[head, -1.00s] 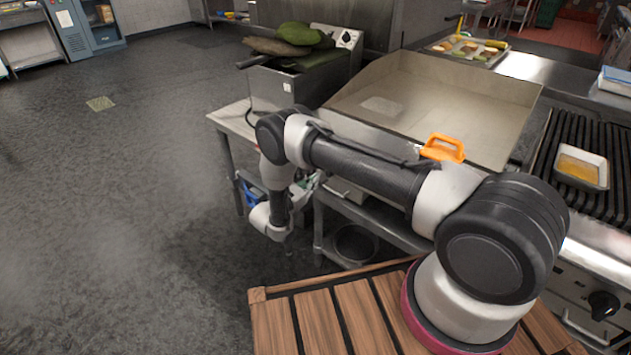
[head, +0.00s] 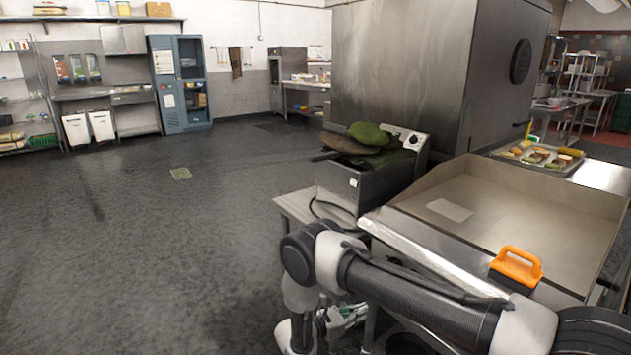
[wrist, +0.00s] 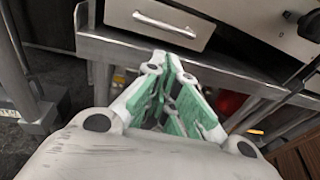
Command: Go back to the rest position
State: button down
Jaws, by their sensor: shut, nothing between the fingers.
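My gripper (wrist: 168,62) fills the middle of the wrist view, with pale fingers and green pads. Its fingers are together at the tips and hold nothing. It points toward a steel stand (wrist: 225,62) under a drawer (wrist: 160,18), and I cannot tell the exact gap. In the head view my arm reaches left from the bottom right, then bends down at the elbow beside the griddle. The gripper end is low in that view and partly cut off.
A flat griddle (head: 470,215) stands right of my arm, with an orange-handled tool (head: 516,268) on its front edge. A fryer (head: 362,185) with green and brown items stands on a steel table behind. A food tray (head: 540,157) lies farther back. Open floor (head: 150,240) spreads left.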

jog(key=s+d+r+m+g+y, duration=0.1)
jog(key=s+d+r+m+y, duration=0.4)
jog(key=s+r, duration=0.5)
jog(key=s+d+r+m+g+y, duration=0.1)
jog(key=s+d+r+m+y, duration=0.4)
jog(key=r, duration=1.9)
jog(key=s+d+r+m+g+y, duration=0.1)
jog(key=s+d+r+m+y, duration=0.4)
jog(key=s+d+r+m, duration=0.5)
jog(key=s+r+m, duration=0.3)
jog(key=s+r, duration=0.3)
jog(key=r, duration=0.1)
jog(key=shift+s+d+r+m, duration=0.35)
jog(key=shift+d+r+m, duration=0.05)
